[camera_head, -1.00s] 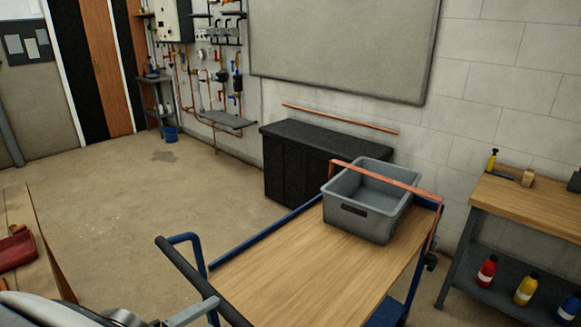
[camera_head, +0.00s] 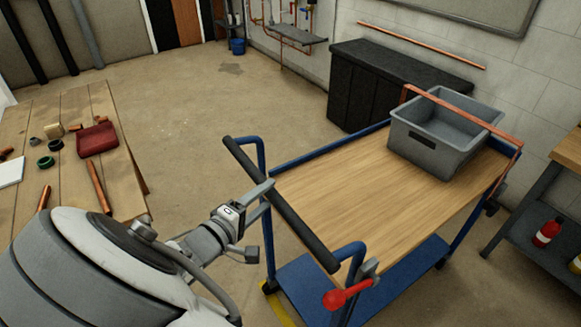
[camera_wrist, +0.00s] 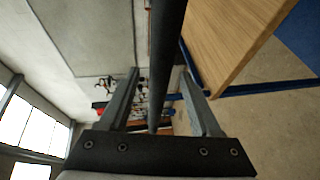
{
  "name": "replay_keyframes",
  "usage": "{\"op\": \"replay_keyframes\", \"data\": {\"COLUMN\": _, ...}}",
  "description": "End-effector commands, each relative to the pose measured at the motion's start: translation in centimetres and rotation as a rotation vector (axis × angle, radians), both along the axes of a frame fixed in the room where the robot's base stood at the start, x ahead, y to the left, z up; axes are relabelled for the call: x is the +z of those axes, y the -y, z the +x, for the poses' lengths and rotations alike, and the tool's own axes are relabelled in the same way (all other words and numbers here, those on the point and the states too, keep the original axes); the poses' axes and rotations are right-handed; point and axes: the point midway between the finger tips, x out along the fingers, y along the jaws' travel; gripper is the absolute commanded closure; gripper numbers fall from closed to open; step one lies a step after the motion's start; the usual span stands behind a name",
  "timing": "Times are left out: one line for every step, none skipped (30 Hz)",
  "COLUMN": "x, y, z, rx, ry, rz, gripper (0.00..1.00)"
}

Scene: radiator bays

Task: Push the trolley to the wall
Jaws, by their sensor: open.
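The trolley has a wooden top (camera_head: 340,185), a blue frame and lower deck (camera_head: 395,270), and a black push handle (camera_head: 285,208) at its near-left end. A red-knobbed lever (camera_head: 345,295) is at the handle's near end. A grey crate (camera_head: 425,155) stands at the far end of the top. My gripper (camera_head: 262,220) is open beside the handle's middle. In the wrist view the black bar (camera_wrist: 167,50) runs between the spread fingers (camera_wrist: 160,80), with gaps visible; I cannot tell whether it touches either. The pale wall (camera_head: 385,55) is behind the trolley.
A black cabinet (camera_head: 395,85) stands against the wall beyond the trolley. A workbench with bottles (camera_head: 546,232) is at the right. A wooden table (camera_head: 125,180) with a red pouch and pipe pieces is at the left. A bent copper pipe (camera_head: 455,108) crosses the crate. Floor at centre-left is clear.

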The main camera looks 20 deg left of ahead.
Motion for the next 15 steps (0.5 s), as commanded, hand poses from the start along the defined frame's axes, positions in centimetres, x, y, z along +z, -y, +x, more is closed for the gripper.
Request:
{"op": "replay_keyframes", "data": {"x": -0.2, "y": 0.4, "z": 1.1, "rx": -0.004, "ry": 0.001, "rz": -0.001, "gripper": 0.36}}
{"op": "replay_keyframes", "data": {"x": -0.3, "y": 0.5, "z": 1.6, "rx": -0.004, "ry": 0.001, "rz": -0.001, "gripper": 0.36}}
{"op": "replay_keyframes", "data": {"x": -0.4, "y": 0.7, "z": 2.3, "rx": -0.003, "ry": 0.001, "rz": 0.0, "gripper": 0.36}}
{"op": "replay_keyframes", "data": {"x": -0.5, "y": 0.8, "z": 2.7, "rx": -0.003, "ry": 0.002, "rz": 0.0, "gripper": 0.36}}
{"op": "replay_keyframes", "data": {"x": -0.6, "y": 0.9, "z": 3.2, "rx": -0.003, "ry": 0.001, "rz": 0.0, "gripper": 0.36}}
{"op": "replay_keyframes", "data": {"x": -0.7, "y": 1.0, "z": 3.7, "rx": -0.002, "ry": 0.001, "rz": 0.0, "gripper": 0.36}}
{"op": "replay_keyframes", "data": {"x": -0.8, "y": 1.1, "z": 4.1, "rx": -0.002, "ry": 0.001, "rz": -0.001, "gripper": 0.36}}
{"op": "replay_keyframes", "data": {"x": -0.8, "y": 1.2, "z": 4.3, "rx": -0.002, "ry": 0.001, "rz": -0.001, "gripper": 0.36}}
{"op": "replay_keyframes", "data": {"x": -0.9, "y": 1.3, "z": 4.7, "rx": -0.001, "ry": 0.0, "rz": 0.001, "gripper": 0.36}}
{"op": "replay_keyframes", "data": {"x": -0.9, "y": 1.4, "z": 4.9, "rx": -0.001, "ry": 0.0, "rz": 0.001, "gripper": 0.36}}
{"op": "replay_keyframes", "data": {"x": -1.0, "y": 1.4, "z": 5.0, "rx": -0.001, "ry": 0.0, "rz": 0.002, "gripper": 0.36}}
{"op": "replay_keyframes", "data": {"x": -1.0, "y": 1.5, "z": 5.2, "rx": 0.0, "ry": 0.001, "rz": 0.002, "gripper": 0.36}}
{"op": "replay_keyframes", "data": {"x": -1.0, "y": 1.5, "z": 5.3, "rx": 0.0, "ry": 0.001, "rz": 0.002, "gripper": 0.36}}
{"op": "replay_keyframes", "data": {"x": -1.0, "y": 1.5, "z": 5.4, "rx": 0.0, "ry": 0.001, "rz": 0.002, "gripper": 0.36}}
{"op": "replay_keyframes", "data": {"x": -1.0, "y": 1.5, "z": 5.4, "rx": 0.0, "ry": 0.001, "rz": 0.002, "gripper": 0.36}}
